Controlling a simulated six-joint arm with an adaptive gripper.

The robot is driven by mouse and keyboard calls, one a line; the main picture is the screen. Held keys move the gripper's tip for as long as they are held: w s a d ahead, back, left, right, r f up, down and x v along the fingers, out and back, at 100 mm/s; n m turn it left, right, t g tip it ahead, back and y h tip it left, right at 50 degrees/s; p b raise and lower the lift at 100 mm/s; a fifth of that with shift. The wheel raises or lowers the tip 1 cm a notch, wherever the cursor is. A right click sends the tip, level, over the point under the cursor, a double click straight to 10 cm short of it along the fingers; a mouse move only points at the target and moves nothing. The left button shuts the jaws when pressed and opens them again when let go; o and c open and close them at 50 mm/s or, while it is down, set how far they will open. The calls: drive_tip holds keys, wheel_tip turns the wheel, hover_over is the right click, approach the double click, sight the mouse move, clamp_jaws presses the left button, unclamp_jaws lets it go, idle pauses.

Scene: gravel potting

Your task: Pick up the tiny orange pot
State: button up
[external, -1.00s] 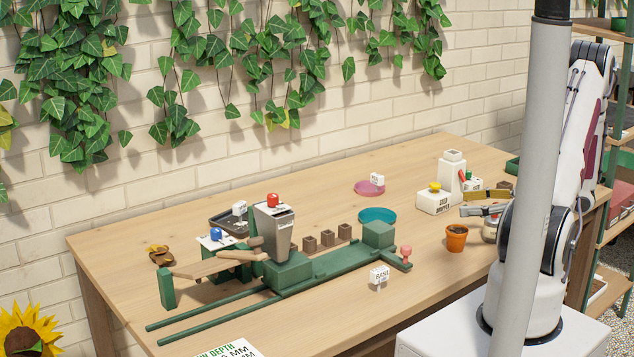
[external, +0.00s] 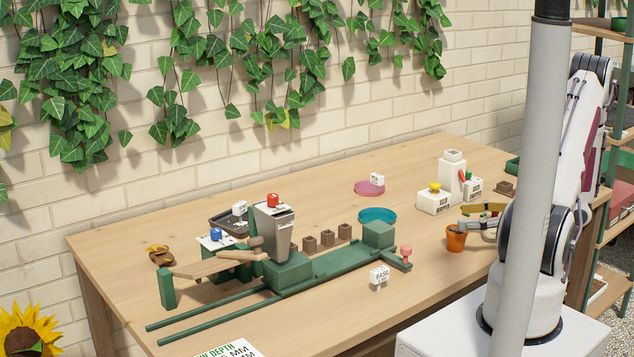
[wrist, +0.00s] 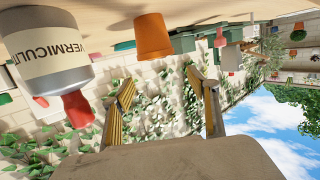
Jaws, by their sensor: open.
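The tiny orange pot (external: 455,240) stands upright on the wooden table near its right end, in the external view. In the wrist view, which is upside down, the pot (wrist: 153,37) is at the top centre, beyond the fingertips. My gripper (external: 463,217) is beside the pot's upper part, with one finger overlapping the rim in the picture. I cannot tell if it touches. In the wrist view my gripper (wrist: 160,78) is open with nothing between its yellow-padded fingers.
A vermiculite bottle (wrist: 48,45) with a red nozzle is close by at the wrist view's left. A white button box (external: 437,203) stands behind the pot. A green track fixture (external: 335,262) and a teal saucer (external: 377,215) lie left. Table between pot and fixture is mostly clear.

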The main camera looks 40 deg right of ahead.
sight(457, 239)
drive_tip(key=shift+f, duration=0.15)
drive_tip(key=shift+f, duration=1.65)
drive_tip(key=shift+x, duration=1.5)
drive_tip(key=c, duration=1.3)
